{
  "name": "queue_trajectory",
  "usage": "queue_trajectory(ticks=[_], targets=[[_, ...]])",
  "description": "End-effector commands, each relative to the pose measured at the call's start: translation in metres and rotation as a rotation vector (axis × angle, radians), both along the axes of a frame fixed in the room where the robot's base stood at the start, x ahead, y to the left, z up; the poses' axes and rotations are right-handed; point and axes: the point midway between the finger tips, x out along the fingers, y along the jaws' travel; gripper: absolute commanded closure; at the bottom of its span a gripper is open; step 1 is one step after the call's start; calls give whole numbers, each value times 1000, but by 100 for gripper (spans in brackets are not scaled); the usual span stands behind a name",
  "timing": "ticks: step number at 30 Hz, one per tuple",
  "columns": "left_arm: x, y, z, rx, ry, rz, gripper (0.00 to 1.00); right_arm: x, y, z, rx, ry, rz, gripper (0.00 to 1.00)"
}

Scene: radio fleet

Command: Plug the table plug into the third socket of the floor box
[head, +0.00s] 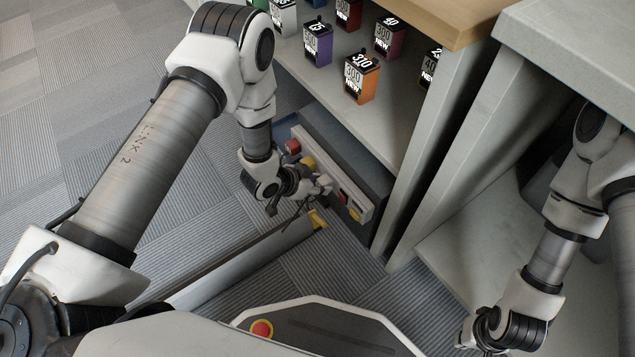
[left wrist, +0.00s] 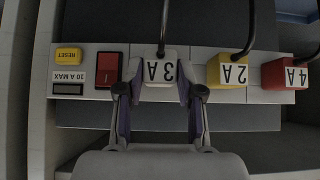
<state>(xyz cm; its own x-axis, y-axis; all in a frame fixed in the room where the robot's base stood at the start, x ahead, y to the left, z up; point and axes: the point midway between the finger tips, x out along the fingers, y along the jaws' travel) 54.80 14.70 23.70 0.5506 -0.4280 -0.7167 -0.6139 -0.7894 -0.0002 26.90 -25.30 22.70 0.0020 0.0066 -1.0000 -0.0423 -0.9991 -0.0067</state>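The floor box (head: 367,212) is a light grey strip on a dark block under the shelf. In the left wrist view the strip (left wrist: 260,97) carries a red plug marked 4A (left wrist: 285,75), a yellow plug marked 2A (left wrist: 228,72) and a white plug marked 3A (left wrist: 158,72). My left gripper (left wrist: 158,85) is closed around the sides of the white plug, which lines up with the others. The plug's face hides any socket behind it. In the head view my left gripper (head: 320,186) is at the strip. My right gripper (head: 478,338) hangs low at the right; its fingers are unclear.
A red switch (left wrist: 109,70) and a yellow reset button (left wrist: 68,56) sit beside the white plug. Dark cords rise from the plugs. Ink boxes, one orange (head: 361,80), stand on the shelf above. A long grey bar (head: 240,262) with a yellow end lies by the floor box.

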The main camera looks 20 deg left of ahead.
Motion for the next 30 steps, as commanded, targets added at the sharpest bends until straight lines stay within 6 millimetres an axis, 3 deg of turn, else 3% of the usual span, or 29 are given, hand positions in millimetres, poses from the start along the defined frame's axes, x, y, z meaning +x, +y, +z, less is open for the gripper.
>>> queue_trajectory(ticks=[2, 14, 24, 30], targets=[[0, 0, 0, -1, -1, 0, 36, 0, 0, 0, 0, 0, 0, 100], [-5, 5, 7, 0, 0, 1, 36, 0, 0, 0, 0, 0, 0, 100], [-49, 39, 64, -2, 0, 5, 36, 0, 0, 0, 0, 0, 0, 100], [-65, 51, 84, -1, 0, 2, 36, 0, 0, 0, 0, 0, 0, 100]])
